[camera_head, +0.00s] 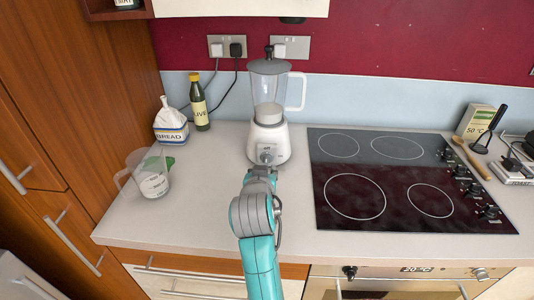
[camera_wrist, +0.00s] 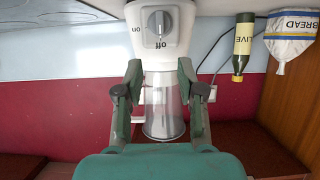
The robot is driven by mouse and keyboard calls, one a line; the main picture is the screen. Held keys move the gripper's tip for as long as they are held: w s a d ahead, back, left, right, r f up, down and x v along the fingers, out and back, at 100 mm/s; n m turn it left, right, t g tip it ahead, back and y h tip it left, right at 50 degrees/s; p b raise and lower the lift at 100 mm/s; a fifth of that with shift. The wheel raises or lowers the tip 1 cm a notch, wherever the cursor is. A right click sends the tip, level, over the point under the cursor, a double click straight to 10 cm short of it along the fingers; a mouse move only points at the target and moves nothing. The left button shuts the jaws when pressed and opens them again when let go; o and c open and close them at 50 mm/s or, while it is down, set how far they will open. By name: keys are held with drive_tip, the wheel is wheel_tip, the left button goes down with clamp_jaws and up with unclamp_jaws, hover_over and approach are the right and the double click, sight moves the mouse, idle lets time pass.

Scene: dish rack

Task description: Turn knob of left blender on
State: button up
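One blender (camera_head: 268,95) stands upright on the counter, with a grey lid, a clear jug and a white base. Its grey round knob (camera_head: 266,156) is on the front of the base, and it shows close up in the upside-down wrist view (camera_wrist: 159,22). The labels "off" and "on" are printed around the knob, and its ridge appears in line with "off". My gripper (camera_wrist: 160,68) is open and empty, its two fingers apart. In the head view my gripper (camera_head: 262,173) is just in front of the base, partly hidden by my arm. The fingers are not around the knob.
A black cooktop (camera_head: 385,185) lies right of the blender. An olive bottle (camera_head: 199,105), a bread bag (camera_head: 170,122) and a clear measuring jug (camera_head: 150,175) stand to the left. Wall sockets (camera_head: 229,47) with cables are behind. The counter between jug and blender is clear.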

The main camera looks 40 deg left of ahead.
sight(266, 158)
drive_tip(key=x, duration=1)
drive_tip(key=shift+w+a, duration=0.2)
drive_tip(key=shift+w, duration=0.1)
clamp_jaws()
